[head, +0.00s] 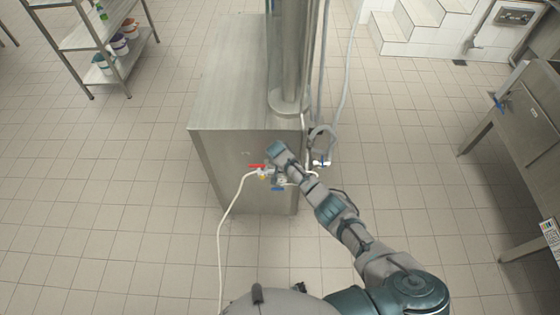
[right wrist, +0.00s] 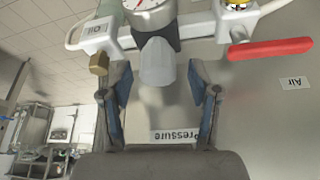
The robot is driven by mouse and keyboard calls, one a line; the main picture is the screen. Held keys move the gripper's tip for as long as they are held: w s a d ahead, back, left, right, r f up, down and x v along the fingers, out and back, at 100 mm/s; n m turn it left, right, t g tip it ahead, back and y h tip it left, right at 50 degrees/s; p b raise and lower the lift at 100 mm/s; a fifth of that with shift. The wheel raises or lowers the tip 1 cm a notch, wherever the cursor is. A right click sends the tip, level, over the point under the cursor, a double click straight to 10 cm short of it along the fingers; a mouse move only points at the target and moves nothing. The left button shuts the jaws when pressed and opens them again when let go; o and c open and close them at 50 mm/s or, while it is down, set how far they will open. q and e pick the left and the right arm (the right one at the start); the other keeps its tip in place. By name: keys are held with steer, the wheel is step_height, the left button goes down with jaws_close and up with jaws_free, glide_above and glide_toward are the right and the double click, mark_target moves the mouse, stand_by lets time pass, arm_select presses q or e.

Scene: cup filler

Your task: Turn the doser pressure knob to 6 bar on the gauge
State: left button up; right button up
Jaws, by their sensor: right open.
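The pressure knob (right wrist: 158,63) is a pale grey tapered knob below the round white gauge (right wrist: 150,12) in the right wrist view. The gauge is cut off by the top edge, so its reading cannot be told. My right gripper (right wrist: 157,76) is open, with one finger on each side of the knob's lower end and a visible gap to both. In the head view my right arm reaches to the front of the steel machine (head: 245,165); its wrist hides the knob and gauge there. My left gripper is not in view.
A red lever (right wrist: 270,50) is right of the knob, with an "Air" label (right wrist: 294,83) near it. A brass fitting (right wrist: 98,63) sits left of the knob. A "Pressure" label (right wrist: 175,136) appears upside down. A pale hose (head: 221,230) runs to the floor.

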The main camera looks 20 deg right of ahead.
steer(key=v, duration=1.1)
steer(key=s+d+f+n+g+y, duration=0.1)
steer(key=s+f, duration=0.7)
steer(key=f, duration=0.3)
steer(key=s+d+f+n, duration=0.2)
steer(key=s+f, duration=0.6)
steer(key=f, duration=0.4)
steer(key=s+d+f+n+g+y, duration=0.1)
steer(key=s+f, duration=0.6)
steer(key=f, duration=0.4)
steer(key=s+d+f+n, duration=0.1)
steer(key=s+f, duration=0.3)
steer(key=s, duration=0.8)
steer(key=s+d+f+n, duration=0.1)
steer(key=s+f, duration=0.3)
steer(key=s, duration=0.8)
steer(key=s+d+f+n+g, duration=0.1)
steer(key=s+f, duration=0.3)
steer(key=s, duration=0.8)
steer(key=shift+d+f+n, duration=0.2)
steer(key=shift+d+n, duration=0.1)
